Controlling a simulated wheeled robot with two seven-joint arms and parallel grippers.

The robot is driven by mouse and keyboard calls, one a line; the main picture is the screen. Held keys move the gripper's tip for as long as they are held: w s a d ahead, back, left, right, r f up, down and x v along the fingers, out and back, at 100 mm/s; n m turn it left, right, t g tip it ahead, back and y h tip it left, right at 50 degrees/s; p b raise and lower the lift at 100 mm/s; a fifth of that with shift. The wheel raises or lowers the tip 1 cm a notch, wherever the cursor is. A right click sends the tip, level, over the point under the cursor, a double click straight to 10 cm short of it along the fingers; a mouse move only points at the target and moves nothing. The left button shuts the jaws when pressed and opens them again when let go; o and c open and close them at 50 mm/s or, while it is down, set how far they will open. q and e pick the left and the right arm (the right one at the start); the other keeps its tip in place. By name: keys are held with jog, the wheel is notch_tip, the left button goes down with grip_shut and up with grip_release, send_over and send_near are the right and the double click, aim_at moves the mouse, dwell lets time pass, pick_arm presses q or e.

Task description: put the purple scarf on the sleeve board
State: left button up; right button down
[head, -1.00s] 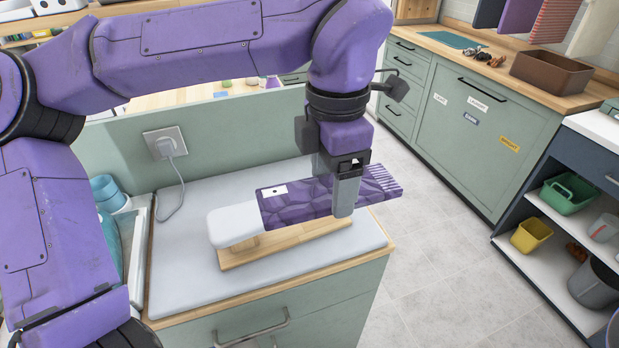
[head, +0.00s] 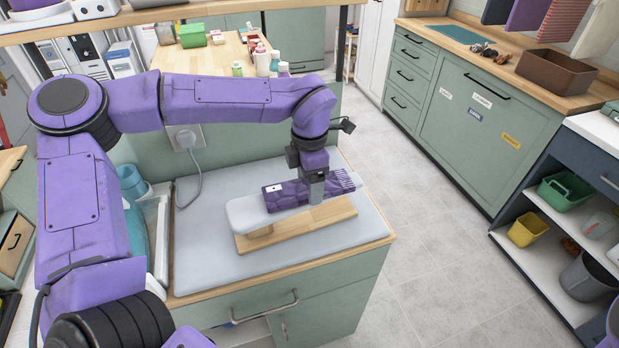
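The purple patterned scarf (head: 286,196) with a small white label and pale stripes at its right end lies along the top of the sleeve board (head: 243,214). The board's rounded white left end and a strip of its near side are bare. Its wooden base (head: 300,232) rests on the counter. My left gripper (head: 316,198) points down at the right half of the scarf, its fingers against or just over the cloth. They hide part of it, and I cannot tell whether they pinch it. My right gripper is out of view.
The pale countertop (head: 215,250) is clear around the board. A white plug and cord (head: 198,180) hang at the back left. A blue container (head: 133,183) stands at the left. Floor (head: 430,240) is open to the right, before green cabinets (head: 470,130).

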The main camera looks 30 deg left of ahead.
pick_arm(q)
jog(key=shift+w+f, duration=0.25)
jog(key=shift+w, duration=0.05)
jog(key=o, duration=1.1)
jog(key=shift+s+r, duration=0.1)
jog(key=shift+s, duration=0.05)
jog(key=shift+c, duration=0.2)
jog(key=shift+r, duration=0.1)
notch_tip(320, 180, up, 12)
jog(key=b, duration=0.1)
